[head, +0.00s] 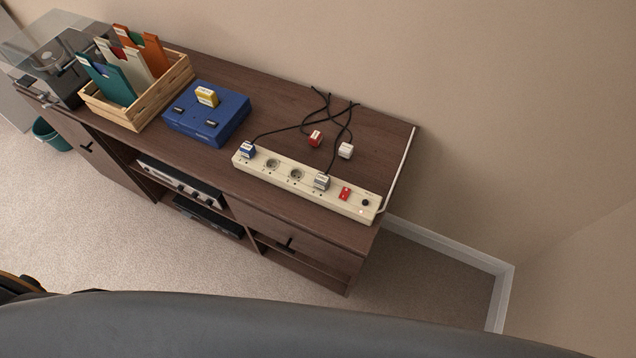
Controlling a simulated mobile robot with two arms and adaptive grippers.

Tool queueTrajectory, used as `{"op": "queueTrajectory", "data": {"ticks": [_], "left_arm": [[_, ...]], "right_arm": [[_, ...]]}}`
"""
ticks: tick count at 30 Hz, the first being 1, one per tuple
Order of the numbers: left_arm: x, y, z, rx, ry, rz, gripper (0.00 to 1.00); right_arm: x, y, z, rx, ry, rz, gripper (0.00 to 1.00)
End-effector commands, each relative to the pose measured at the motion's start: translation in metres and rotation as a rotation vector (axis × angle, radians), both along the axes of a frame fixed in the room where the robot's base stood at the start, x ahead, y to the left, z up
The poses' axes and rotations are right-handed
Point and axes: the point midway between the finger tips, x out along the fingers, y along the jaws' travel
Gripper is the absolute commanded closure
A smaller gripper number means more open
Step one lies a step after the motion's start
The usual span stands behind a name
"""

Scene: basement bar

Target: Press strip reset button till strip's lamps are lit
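A cream power strip (285,178) lies along the front right of the brown sideboard's top. Near its right end is a red rocker switch (345,193), and beside that a small dark round button (365,202). A small pale spot shows near the button; I cannot tell clearly whether it is a lit lamp. A blue plug (247,149) sits in the left end of the strip and a grey plug (321,181) sits nearer the switch. Two sockets between them are empty. Neither of my grippers shows in the head view.
A red plug (315,138) and a white plug (345,150) lie loose behind the strip with black cables. A blue box (207,113), a wooden crate (137,112) of record sleeves and a turntable stand to the left. The wall is behind the sideboard (388,128).

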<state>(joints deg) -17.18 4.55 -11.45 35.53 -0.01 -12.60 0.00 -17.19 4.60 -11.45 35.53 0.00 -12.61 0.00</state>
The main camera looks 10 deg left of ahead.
Motion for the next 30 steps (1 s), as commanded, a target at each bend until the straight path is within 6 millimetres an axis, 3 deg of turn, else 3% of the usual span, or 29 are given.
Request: {"op": "queueTrajectory", "data": {"ticks": [8, 16, 17, 30], "left_arm": [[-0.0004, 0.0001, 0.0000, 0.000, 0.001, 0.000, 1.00], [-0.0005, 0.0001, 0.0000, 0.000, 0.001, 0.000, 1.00], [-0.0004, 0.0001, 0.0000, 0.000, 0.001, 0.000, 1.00], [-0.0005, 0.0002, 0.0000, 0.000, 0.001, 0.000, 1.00]], "right_arm": [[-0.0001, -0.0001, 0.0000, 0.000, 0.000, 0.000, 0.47], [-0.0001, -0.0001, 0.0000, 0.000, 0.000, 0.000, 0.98], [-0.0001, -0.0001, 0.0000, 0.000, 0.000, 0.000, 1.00], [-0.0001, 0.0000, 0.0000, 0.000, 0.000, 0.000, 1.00]]}}
